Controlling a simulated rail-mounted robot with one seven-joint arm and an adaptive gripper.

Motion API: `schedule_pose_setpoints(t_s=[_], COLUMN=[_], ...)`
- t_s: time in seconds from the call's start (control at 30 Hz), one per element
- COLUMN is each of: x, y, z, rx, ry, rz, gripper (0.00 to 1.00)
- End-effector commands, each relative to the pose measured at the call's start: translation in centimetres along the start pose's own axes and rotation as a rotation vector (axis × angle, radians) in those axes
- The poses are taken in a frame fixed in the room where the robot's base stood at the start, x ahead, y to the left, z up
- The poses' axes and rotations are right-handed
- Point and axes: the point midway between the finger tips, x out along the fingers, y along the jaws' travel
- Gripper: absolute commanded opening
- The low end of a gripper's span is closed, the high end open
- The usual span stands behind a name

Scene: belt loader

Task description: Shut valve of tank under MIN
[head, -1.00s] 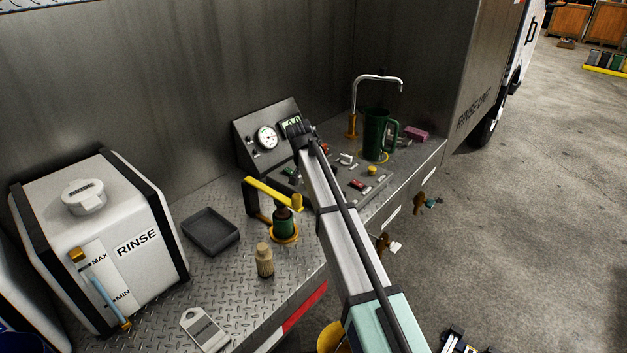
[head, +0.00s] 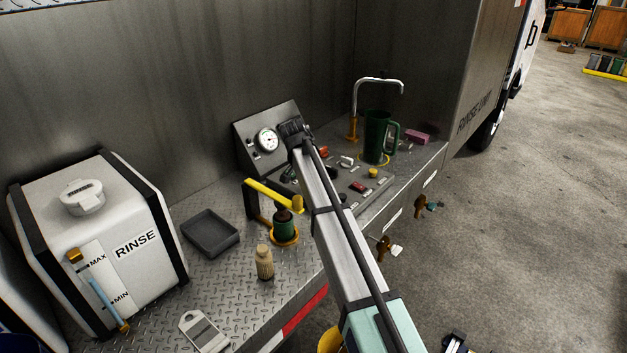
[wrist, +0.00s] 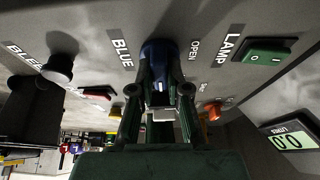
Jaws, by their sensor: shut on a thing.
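In the wrist view my gripper (wrist: 160,88) is shut on a blue valve knob (wrist: 158,56) on the grey panel, beside the words BLUE and OPEN. In the head view my arm's end is at the sloped panel, and my gripper's fingers are hidden. The white RINSE tank (head: 137,270) stands at the left with a sight tube (head: 105,299). Its light blue column reaches above the MIN mark, below MAX. Another tank at the left edge is mostly cut off, its level not visible.
Beside the blue knob are a green LAMP switch (wrist: 265,57), a red switch (wrist: 97,93), an orange knob (wrist: 212,109) and a display (wrist: 291,141) reading 0.0. In the head view a round gauge (head: 267,140), yellow-handled pump (head: 285,225), grey tray (head: 211,235) and green jug (head: 375,135) stand nearby.

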Motion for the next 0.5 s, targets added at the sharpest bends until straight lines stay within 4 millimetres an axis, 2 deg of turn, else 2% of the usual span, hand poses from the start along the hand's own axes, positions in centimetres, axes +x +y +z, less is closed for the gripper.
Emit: schedule_pose_setpoints(t_s=[0.03,0.1,0.5], x=[0.03,0.03,-0.53], y=[0.02,0.03,-0.01], z=[0.04,0.04,0.01], rx=[0.002,0.002,0.0], ry=[-0.001,-0.001,0.0], rz=[0.0,0.0,-0.001], gripper=[0.23,0.41,0.41])
